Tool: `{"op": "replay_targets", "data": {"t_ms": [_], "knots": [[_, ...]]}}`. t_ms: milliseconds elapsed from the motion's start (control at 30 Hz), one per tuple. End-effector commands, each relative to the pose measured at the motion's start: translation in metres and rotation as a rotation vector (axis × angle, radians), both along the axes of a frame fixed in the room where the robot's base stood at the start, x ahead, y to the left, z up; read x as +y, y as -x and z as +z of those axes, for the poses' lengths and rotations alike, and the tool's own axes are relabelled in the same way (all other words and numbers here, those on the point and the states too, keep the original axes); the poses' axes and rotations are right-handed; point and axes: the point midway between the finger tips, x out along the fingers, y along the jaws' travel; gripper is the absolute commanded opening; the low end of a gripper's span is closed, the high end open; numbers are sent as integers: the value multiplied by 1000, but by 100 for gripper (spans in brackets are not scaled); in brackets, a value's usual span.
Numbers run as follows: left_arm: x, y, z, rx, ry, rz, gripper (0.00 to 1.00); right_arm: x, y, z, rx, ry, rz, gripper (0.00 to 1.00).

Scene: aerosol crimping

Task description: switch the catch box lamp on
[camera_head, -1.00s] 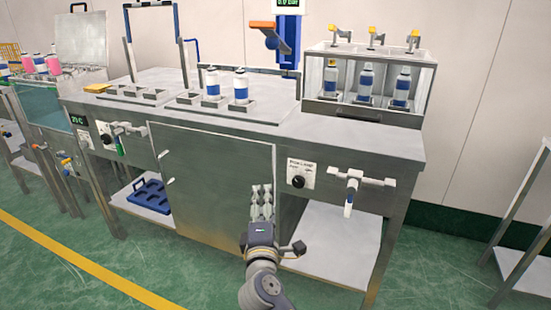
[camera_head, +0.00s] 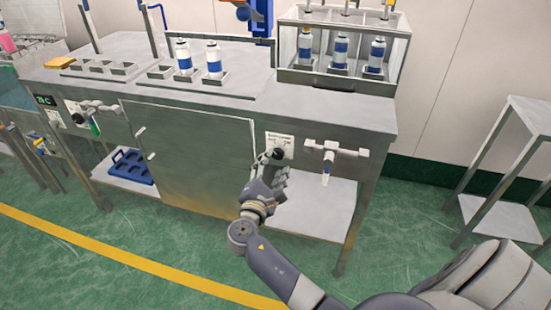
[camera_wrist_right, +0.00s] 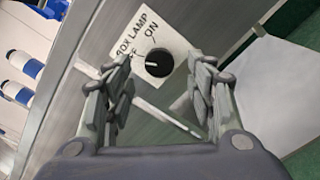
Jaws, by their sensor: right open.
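The lamp switch is a round black knob (camera_wrist_right: 158,63) on a white label plate (camera_wrist_right: 135,28) that reads "BOX LAMP", with "ON" beside the knob and another word partly hidden by a finger. In the head view my right gripper (camera_head: 275,178) is just below and in front of the knob; contact is not visible. The left gripper is out of view.
The steel bench (camera_head: 340,110) carries blue-and-white cans and a clear catch box (camera_head: 290,45). A valve with a nozzle (camera_head: 327,160) sticks out right of the switch. The cabinet door (camera_head: 195,150) is left of it. Open green floor lies in front.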

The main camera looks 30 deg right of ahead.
Motion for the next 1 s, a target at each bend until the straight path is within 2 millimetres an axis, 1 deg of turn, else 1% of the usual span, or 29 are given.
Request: {"op": "replay_targets", "data": {"t_ms": [33,100,233,400,600,633,667,700,767,800,1000], "knots": [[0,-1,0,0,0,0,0,-7,-6,1,-2,0,0,51],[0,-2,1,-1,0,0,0,-15,-13,0,-1,0,-1,51],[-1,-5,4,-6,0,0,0,-24,-21,0,0,-1,1,51],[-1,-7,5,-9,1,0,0,-29,-25,0,-1,-3,1,51],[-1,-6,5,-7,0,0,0,-29,-25,0,-1,-3,1,51],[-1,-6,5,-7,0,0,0,-29,-25,0,-1,-3,1,46],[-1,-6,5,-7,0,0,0,-29,-25,0,-1,-2,1,40],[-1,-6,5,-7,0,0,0,-29,-25,0,-1,-2,1,30],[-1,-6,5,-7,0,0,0,-29,-25,0,-1,-2,1,17],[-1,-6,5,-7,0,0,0,-29,-25,0,-1,-2,1,8],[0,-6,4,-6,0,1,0,-29,-25,0,-2,-4,1,7]]}}
